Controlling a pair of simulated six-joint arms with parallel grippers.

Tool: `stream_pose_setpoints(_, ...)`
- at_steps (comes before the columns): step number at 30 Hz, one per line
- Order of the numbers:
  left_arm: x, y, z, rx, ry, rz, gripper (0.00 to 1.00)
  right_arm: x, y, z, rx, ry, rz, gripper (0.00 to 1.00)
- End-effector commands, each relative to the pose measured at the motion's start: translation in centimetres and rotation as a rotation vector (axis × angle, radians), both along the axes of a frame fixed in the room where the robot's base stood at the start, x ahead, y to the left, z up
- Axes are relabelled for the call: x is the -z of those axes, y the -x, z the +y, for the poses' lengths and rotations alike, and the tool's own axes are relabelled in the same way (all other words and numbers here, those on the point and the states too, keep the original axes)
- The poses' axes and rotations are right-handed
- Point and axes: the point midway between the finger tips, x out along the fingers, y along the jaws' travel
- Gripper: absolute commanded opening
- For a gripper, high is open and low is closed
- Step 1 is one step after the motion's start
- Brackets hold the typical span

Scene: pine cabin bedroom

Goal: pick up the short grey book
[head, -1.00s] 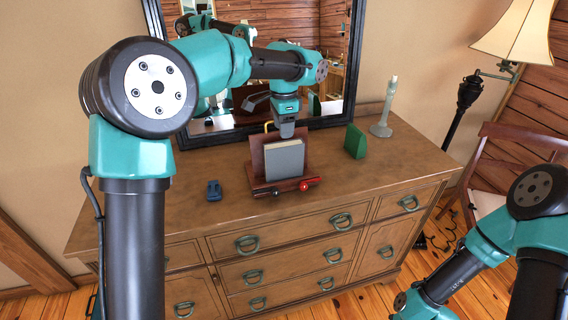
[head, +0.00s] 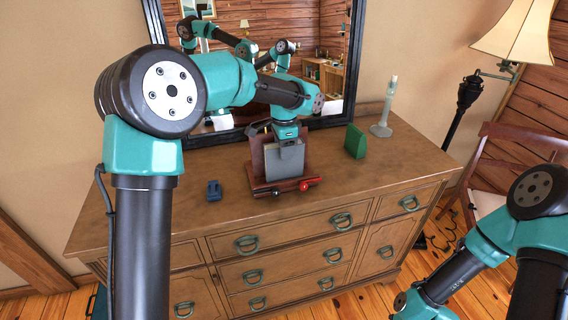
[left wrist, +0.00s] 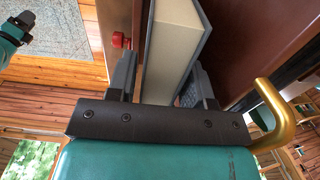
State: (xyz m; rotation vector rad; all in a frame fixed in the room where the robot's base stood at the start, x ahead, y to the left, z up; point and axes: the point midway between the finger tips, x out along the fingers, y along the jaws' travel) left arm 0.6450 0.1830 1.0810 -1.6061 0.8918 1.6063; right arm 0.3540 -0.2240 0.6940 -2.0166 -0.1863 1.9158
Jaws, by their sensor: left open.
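The short grey book (head: 284,163) stands upright on a small dark reddish-brown wooden stand (head: 258,162) on the dresser top. In the left wrist view the book (left wrist: 172,50) shows its cream page edges and grey cover, lying between my left gripper's two fingers. My left gripper (head: 289,150) is open and has come down over the top of the book. In the left wrist view its fingers (left wrist: 160,88) stand on either side of the book, with a small gap visible on the right. My right gripper is not clearly seen; my right arm is at the lower right.
A green block-like object (head: 355,142) and a pale candlestick (head: 383,120) stand to the right on the dresser (head: 225,217). A small blue item (head: 214,190) lies to the left. A red-ended item (head: 304,186) is at the stand's front. A framed mirror (head: 347,60) rises behind.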

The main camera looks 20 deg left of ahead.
Motion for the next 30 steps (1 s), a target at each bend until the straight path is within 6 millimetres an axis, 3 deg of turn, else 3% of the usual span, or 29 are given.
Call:
stream_pose_setpoints(4, 1.27, 0.03, 0.01, 0.000, 0.001, 0.001, 0.47, 0.00, 0.00, 0.00, 0.000, 0.000, 0.000, 0.43)
stream_pose_setpoints(18, 1.32, 0.03, -0.02, 0.000, 0.000, 0.000, 0.47, 0.00, 0.00, 0.00, 0.000, 0.000, 0.000, 0.43)
stream_pose_setpoints(30, 1.32, 0.03, -0.02, 0.000, 0.000, 0.000, 0.09, 0.00, 0.00, 0.00, 0.000, 0.000, 0.000, 0.43)
